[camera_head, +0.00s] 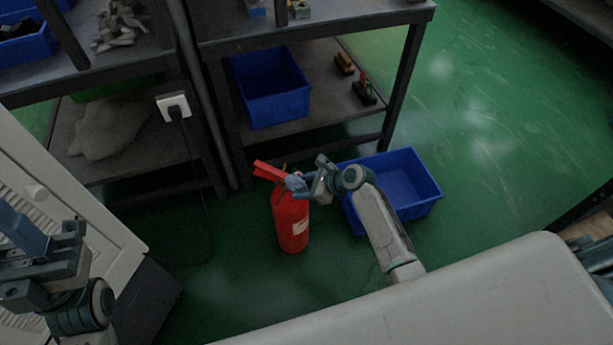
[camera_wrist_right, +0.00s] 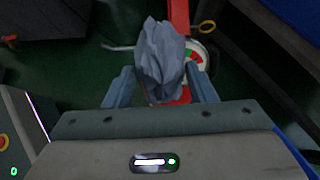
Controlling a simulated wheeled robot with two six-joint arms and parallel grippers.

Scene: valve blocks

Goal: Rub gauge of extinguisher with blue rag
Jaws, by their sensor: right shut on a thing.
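A red fire extinguisher (camera_head: 291,222) stands upright on the green floor in the head view, with a red handle on top. Its round gauge (camera_wrist_right: 197,57), with red and green on a pale face, shows in the right wrist view, partly hidden by the rag. My right gripper (camera_head: 309,184) is at the extinguisher's top. It is shut on a crumpled blue-grey rag (camera_wrist_right: 162,58), which is right beside the gauge; I cannot tell whether they touch. The rag (camera_head: 295,183) also shows in the head view. My left gripper (camera_head: 45,262) is at the lower left, away from the extinguisher; its fingertips are unclear.
An empty blue crate (camera_head: 428,205) stands on the floor just right of the extinguisher, under my right arm. A dark shelf rack (camera_head: 317,40) with another blue bin (camera_head: 270,90) is behind. A white cabinet (camera_head: 62,190) is at left. Open green floor lies at right.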

